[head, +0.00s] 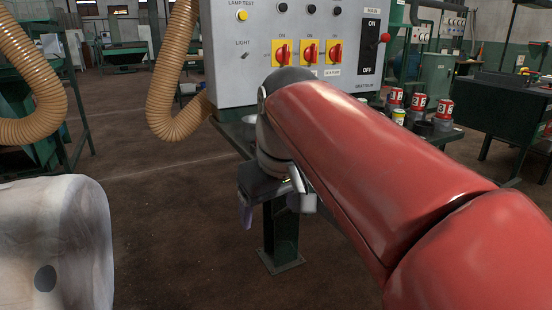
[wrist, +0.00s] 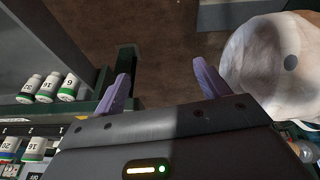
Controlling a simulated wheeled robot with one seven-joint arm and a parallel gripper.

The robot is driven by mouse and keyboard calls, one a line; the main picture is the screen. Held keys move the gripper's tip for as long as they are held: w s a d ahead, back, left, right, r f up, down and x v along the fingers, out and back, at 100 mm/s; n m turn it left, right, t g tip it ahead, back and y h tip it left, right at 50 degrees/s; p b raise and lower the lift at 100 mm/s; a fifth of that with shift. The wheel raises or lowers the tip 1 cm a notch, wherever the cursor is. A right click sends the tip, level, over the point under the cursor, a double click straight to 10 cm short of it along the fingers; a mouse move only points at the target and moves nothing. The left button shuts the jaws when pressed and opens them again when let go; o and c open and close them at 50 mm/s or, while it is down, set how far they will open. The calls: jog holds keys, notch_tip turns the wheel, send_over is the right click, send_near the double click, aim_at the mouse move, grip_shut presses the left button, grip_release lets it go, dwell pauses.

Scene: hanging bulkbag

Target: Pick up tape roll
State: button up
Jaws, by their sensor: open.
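My gripper (head: 274,208) hangs at the end of my red arm, in front of the grey control box and its dark green stand. In the wrist view its two purple fingers (wrist: 162,78) are spread apart with nothing between them, and bare brown floor shows beyond. I cannot make out a tape roll for certain. A small pale round thing (head: 249,119) shows on the ledge under the control box, partly behind my arm, but I cannot tell what it is. A dark round thing (head: 424,128) stands among the containers right of my arm. My arm hides the middle of the ledge.
The control box (head: 236,75) stands close behind my gripper. White numbered containers (wrist: 47,88) are at left in the wrist view. A large whitish bag (head: 60,240) is at left. Tan hoses (head: 170,85) hang nearby. Floor between is clear.

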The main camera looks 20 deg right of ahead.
jog(key=w+d+r+n+g, duration=0.1)
jog(key=w+d+r, duration=0.2)
jog(key=w+d+r+n, duration=0.1)
jog(key=w+d+r, duration=0.2)
jog(key=r, duration=0.1)
jog(key=w+d+r+n+g, duration=0.1)
jog(key=w+d+r, duration=0.2)
jog(key=d+r, duration=0.1)
jog(key=shift+w+r+g+y, duration=0.1)
jog(key=shift+w+g+y, duration=0.2)
jog(key=shift+y, duration=0.1)
jog(key=shift+d, duration=0.1)
jog(key=shift+w+f+b, duration=0.2)
jog(key=shift+f+b, duration=0.3)
jog(key=shift+f, duration=0.75)
jog(key=shift+w+f+b, duration=0.15)
jog(key=shift+f+b, duration=0.4)
jog(key=shift+f, duration=0.7)
jog(key=shift+w+f+b, duration=0.2)
jog(key=shift+f+b, duration=0.3)
jog(key=shift+f, duration=0.75)
jog(key=c, duration=1.1)
jog(key=shift+o, duration=0.2)
jog(key=shift+r, duration=0.1)
